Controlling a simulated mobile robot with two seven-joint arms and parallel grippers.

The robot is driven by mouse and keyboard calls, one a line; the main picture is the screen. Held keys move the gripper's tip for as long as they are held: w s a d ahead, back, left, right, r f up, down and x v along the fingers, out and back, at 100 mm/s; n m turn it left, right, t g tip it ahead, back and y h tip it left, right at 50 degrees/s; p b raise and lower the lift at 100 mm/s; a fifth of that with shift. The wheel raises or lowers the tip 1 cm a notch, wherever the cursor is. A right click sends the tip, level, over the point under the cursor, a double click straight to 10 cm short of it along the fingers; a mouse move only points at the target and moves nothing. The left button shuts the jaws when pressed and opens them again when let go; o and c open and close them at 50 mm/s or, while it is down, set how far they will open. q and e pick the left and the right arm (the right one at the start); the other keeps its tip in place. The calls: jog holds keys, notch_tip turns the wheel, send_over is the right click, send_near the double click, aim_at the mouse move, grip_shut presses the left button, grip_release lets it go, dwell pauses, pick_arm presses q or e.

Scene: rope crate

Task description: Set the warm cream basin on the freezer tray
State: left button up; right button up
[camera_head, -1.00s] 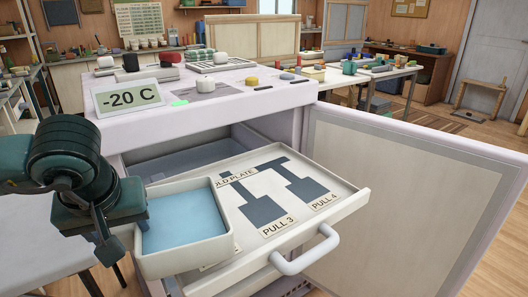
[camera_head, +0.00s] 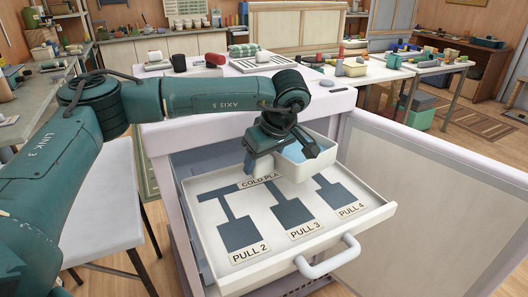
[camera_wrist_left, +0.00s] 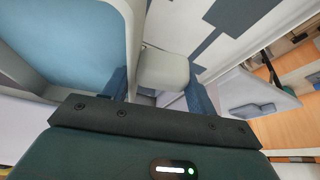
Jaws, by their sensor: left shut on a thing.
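The cream basin (camera_head: 312,171) has a light blue inside and is over the back right part of the pulled-out freezer tray (camera_head: 210,205). Whether its underside touches the tray cannot be told. My left gripper (camera_head: 280,155) is at the basin's left side, shut on it. In the left wrist view the fingers (camera_wrist_left: 158,95) are on either side of a cream block on the basin's side, with the basin (camera_wrist_left: 135,35) to the left. The tray's floor is marked COLD PLATE, PULL 2, PULL 3 and PULL 4, with dark grey shapes. My right gripper is out of view.
The open freezer door (camera_head: 440,200) stands to the right of the tray. A handle (camera_head: 328,258) juts from the tray's front. The freezer top (camera_head: 235,72) behind carries several small items. A grey table (camera_head: 100,200) is at the left, under my arm.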

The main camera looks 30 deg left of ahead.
aim_at(266, 175)
pick_arm(q)
jog(key=shift+r, duration=0.1)
jog(key=shift+f, duration=0.5)
notch_tip(266, 175, down, 5)
jog(key=b, duration=0.3)
jog(key=shift+f+b, duration=0.15)
jog(key=shift+b, duration=0.25)
jog(key=shift+f+b, duration=0.35)
jog(key=shift+f, duration=0.25)
jog(key=shift+d+f, duration=0.1)
jog(key=shift+f, duration=0.05)
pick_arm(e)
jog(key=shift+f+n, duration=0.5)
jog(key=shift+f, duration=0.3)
pick_arm(q)
jog(key=shift+f+b, duration=0.35)
jog(key=shift+f, duration=0.15)
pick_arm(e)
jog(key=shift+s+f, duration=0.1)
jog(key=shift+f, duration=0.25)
pick_arm(q)
jog(key=o, duration=1)
jog(key=shift+o, duration=1.3)
